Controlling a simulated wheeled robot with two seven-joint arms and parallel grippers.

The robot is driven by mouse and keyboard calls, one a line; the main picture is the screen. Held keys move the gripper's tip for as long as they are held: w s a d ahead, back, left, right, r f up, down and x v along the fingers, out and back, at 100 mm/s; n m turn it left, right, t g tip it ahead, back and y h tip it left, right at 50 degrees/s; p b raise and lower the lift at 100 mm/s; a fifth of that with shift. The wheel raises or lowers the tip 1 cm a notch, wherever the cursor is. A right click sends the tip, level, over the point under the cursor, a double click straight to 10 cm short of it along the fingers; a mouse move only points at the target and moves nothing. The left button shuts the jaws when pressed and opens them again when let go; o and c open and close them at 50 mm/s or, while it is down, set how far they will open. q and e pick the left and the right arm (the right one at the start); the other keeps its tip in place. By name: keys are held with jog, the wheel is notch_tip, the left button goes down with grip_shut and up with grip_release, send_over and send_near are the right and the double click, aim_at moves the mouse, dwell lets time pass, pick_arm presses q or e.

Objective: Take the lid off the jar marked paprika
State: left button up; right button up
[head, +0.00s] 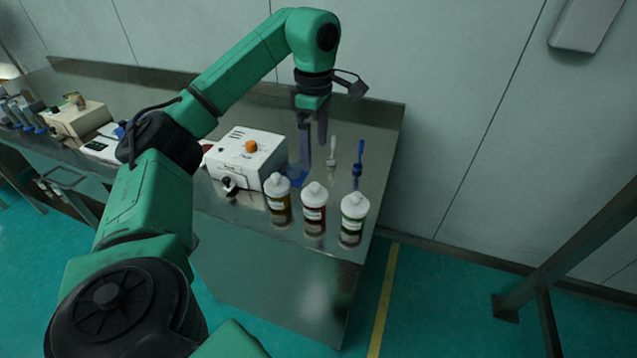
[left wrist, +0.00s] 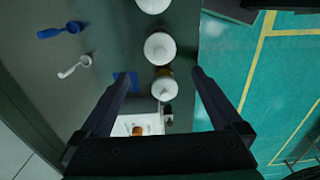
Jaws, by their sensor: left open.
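All three lids are on. The left wrist view shows the lids from above: the yellow jar's (left wrist: 165,88), the red jar's (left wrist: 160,48) and the green jar's (left wrist: 152,4), partly cut off. My left gripper (head: 313,155) is open and empty, pointing down behind the jars. In the wrist view the yellow jar's lid appears between its fingers.
A white machine with an orange knob (head: 251,146) stands left of the jars. A white spoon-like tool (head: 332,152) and a blue one (head: 358,160) are behind them. A blue patch (head: 297,176) lies by the machine. The metal table (head: 385,125) is bare at back right.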

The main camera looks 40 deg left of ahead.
pick_arm(q)
jog(key=b, duration=0.3)
send_over(315, 186)
notch_tip(315, 186, down, 6)
jog(key=shift+w+r, duration=0.1)
notch_tip(315, 186, down, 6)
jog(key=p, duration=0.2)
jog(key=shift+r+p, duration=0.1)
jog(key=shift+p, duration=0.2)
jog(key=shift+w+f, duration=0.15)
jog(key=shift+f, duration=0.25)
pick_arm(e)
jog(key=shift+f, duration=0.95)
pick_arm(q)
jog(key=c, duration=1.1)
